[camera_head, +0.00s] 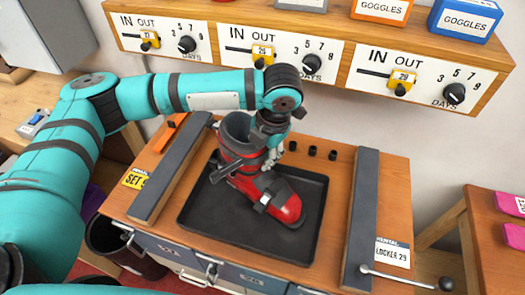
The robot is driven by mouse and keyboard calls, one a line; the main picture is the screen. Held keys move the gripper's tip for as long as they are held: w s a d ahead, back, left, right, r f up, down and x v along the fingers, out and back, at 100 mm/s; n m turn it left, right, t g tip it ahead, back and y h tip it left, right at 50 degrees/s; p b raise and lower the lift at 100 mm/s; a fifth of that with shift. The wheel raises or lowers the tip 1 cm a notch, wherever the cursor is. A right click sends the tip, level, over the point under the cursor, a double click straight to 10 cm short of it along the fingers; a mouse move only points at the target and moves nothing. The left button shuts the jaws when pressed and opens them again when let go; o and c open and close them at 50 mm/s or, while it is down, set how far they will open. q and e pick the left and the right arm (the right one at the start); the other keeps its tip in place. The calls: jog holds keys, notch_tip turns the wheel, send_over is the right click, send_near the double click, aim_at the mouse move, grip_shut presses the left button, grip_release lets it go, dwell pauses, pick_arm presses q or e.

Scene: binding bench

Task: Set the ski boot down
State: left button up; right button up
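The red and dark grey ski boot (283,203) is upright at the black tray (194,215) on the bench, toe pointing to the lower right. Its sole looks to be at the tray floor, but I cannot tell whether it rests there or hangs just above. My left gripper (273,160) points down at the right side of the boot's cuff, very close to or touching it. Its fingers partly overlap the boot, so I cannot tell whether they are closed on it. My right gripper is out of view.
Dark rails flank the tray on the left (172,168) and right (363,215). Several small black cylinders (312,151) stand behind it. A lever with a black knob (445,284) is at the front right. A wooden shelf (330,20) with dial panels overhangs the back.

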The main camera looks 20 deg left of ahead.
pick_arm(q)
jog(key=shift+o, duration=0.2)
jog(key=shift+r, duration=0.15)
jog(key=shift+r, duration=0.3)
notch_tip(320, 180, up, 11)
jog(key=d+b, duration=0.2)
jog(key=b, duration=0.1)
jog(key=shift+s, duration=0.45)
